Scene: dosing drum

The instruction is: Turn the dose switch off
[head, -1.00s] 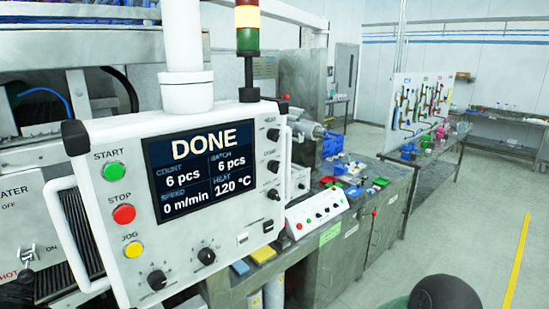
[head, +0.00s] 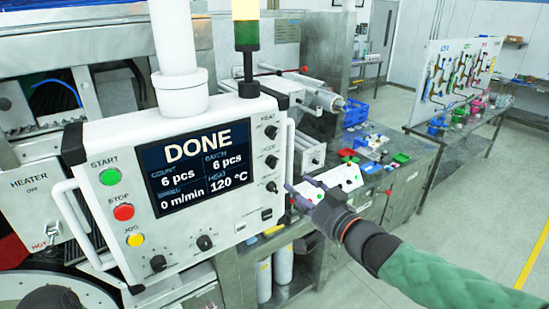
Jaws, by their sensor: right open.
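A white control panel (head: 215,245) stands at the left, its screen (head: 197,167) reading DONE, 6 pcs, 0 m/min and 120 °C. Dark rotary switches run down its right side: an upper one (head: 271,132), a middle one (head: 271,162) and a lower one (head: 271,187). Their small labels are too blurred for me to tell surely which is the dose switch. My right gripper (head: 300,187) is open and empty, just right of the panel's edge near the lower switch, apart from it in the picture. My left gripper is not in view.
A heater box (head: 32,200) is left of the panel. Two white handles flank the panel. A workbench with a white button box (head: 338,182) and a blue crate (head: 356,112) lies behind my right gripper. The floor at the right is clear.

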